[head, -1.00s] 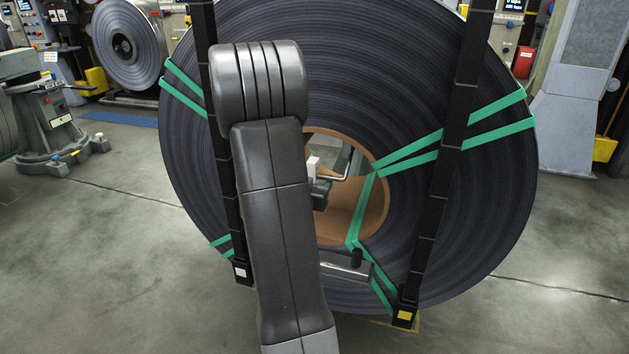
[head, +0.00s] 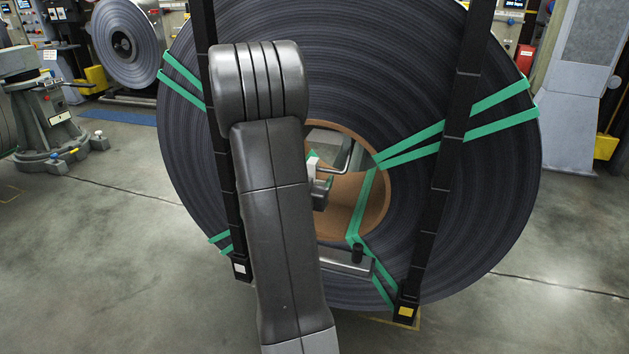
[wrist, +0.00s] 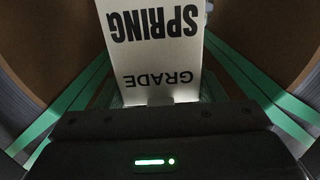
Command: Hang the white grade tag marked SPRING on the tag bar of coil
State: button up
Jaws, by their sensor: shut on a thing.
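The white tag (wrist: 165,55) fills the upper middle of the wrist view, with SPRING and GRADE printed upside down. My gripper (wrist: 160,112) is shut on its lower end. In the head view my gripper (head: 321,193) is in front of the coil's brown core opening, partly hidden by my arm, and only a small white piece of the tag (head: 313,164) shows. The large dark coil (head: 420,60) stands upright. A bent grey rod (head: 340,171), seemingly the tag bar, shows just right of the gripper. I cannot tell whether the tag touches it.
Green straps (head: 410,145) cross the coil face and run through its core. Two black uprights (head: 455,120) stand in front of the coil. A grey machine (head: 45,115) is at left, and a grey cabinet (head: 570,130) at right. The floor at lower left is clear.

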jog(key=shift+f+b, duration=0.6)
jog(key=o, duration=1.1)
jog(key=p+v, duration=0.1)
jog(key=v, duration=1.2)
jog(key=shift+s+a+r, duration=0.1)
jog(key=shift+s, duration=0.25)
jog(key=shift+w, duration=0.1)
